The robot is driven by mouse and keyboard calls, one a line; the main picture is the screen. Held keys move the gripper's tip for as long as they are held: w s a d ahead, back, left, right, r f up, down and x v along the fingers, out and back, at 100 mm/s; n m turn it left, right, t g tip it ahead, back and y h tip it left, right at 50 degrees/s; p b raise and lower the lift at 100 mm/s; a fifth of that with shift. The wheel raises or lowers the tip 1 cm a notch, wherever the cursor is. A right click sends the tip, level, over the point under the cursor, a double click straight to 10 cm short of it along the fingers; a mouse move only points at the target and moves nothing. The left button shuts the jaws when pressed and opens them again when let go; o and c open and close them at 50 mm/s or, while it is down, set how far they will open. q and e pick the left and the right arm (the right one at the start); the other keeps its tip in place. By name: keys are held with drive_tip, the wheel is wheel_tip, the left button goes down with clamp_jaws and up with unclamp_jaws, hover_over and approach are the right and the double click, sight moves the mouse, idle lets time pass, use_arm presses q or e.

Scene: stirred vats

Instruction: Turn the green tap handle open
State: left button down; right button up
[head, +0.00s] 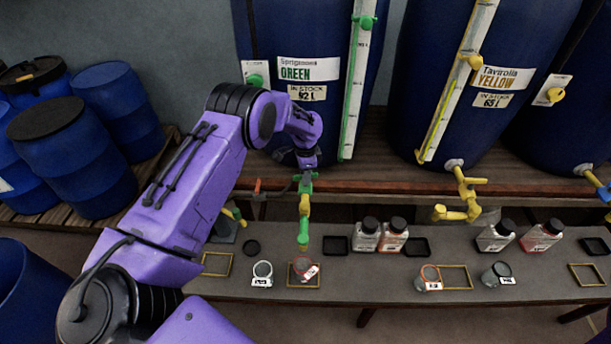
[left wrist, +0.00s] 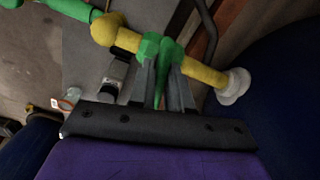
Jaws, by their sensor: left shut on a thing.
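The green tap handle (left wrist: 162,45) sits on a tap with a yellow body (left wrist: 205,74) and a green spout (head: 303,238). The tap comes out of the blue vat labelled GREEN (head: 309,69). My left gripper (left wrist: 162,82) is shut on the green handle, which shows between its two fingers in the left wrist view. In the head view my left gripper (head: 306,170) is above the tap, and the handle is partly hidden there. A jar with a red rim (head: 304,267) stands under the spout within a yellow outline. My right gripper is not in view.
The vat labelled YELLOW (head: 503,77) has a yellow tap (head: 462,205) to the right. Several jars and dark-capped bottles (head: 366,236) stand on the grey bench (head: 345,287). Blue barrels (head: 72,163) stand at the left. Bare bench lies between the jars.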

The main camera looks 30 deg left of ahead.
use_arm(q)
drive_tip(key=n, duration=0.3)
drive_tip(key=shift+f+n, duration=0.15)
drive_tip(key=shift+n, duration=0.25)
drive_tip(key=n, duration=0.3)
drive_tip(key=shift+s+n, duration=0.1)
drive_tip(key=shift+n, duration=0.2)
drive_tip(key=n, duration=0.4)
drive_tip(key=shift+d+n, duration=0.1)
drive_tip(key=shift+n, duration=1.7)
drive_tip(key=shift+f, duration=0.1)
drive_tip(key=c, duration=1.2)
unclamp_jaws()
drive_tip(key=shift+o, duration=0.5)
wheel_tip(320, 180, up, 11)
drive_tip(key=shift+f+b, duration=0.15)
drive_tip(key=shift+b, duration=0.95)
